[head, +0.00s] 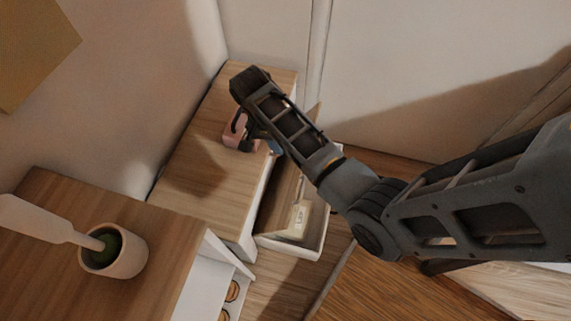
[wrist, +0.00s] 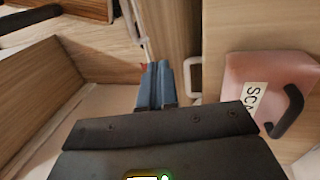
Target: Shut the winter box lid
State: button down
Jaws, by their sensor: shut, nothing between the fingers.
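No label reading winter shows, so I cannot tell for sure which thing is the winter box. An open white-walled container (head: 313,243) with wood-coloured inner faces stands low beside the wooden unit in the head view. A wooden panel rises at its far end, partly behind my arm; I cannot tell whether it is a lid. My gripper (head: 272,147) is above the unit's edge near the container's far end, mostly hidden by my wrist. In the wrist view its blue-grey fingertips (wrist: 156,84) are together and empty, with a wooden panel (wrist: 40,85) to their left.
A pink box (head: 232,139) with a black handle sits on the wooden top; the wrist view shows its partial label (wrist: 252,103). A cream labelled item (head: 299,220) lies in the container. Walls close the back.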

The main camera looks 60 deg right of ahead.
jog(key=b, duration=0.2)
send_near(297, 179)
jog(key=w+f, duration=0.1)
jog(key=f, duration=0.1)
jog(key=shift+s+d+f, duration=0.1)
jog(key=shift+s+f, duration=0.15)
jog(key=shift+s, duration=0.35)
jog(key=shift+s+d+f, duration=0.1)
jog(key=shift+s+f, duration=0.15)
jog(key=shift+s, duration=0.35)
jog(key=shift+s+d+f, duration=0.15)
jog(key=shift+s, duration=0.35)
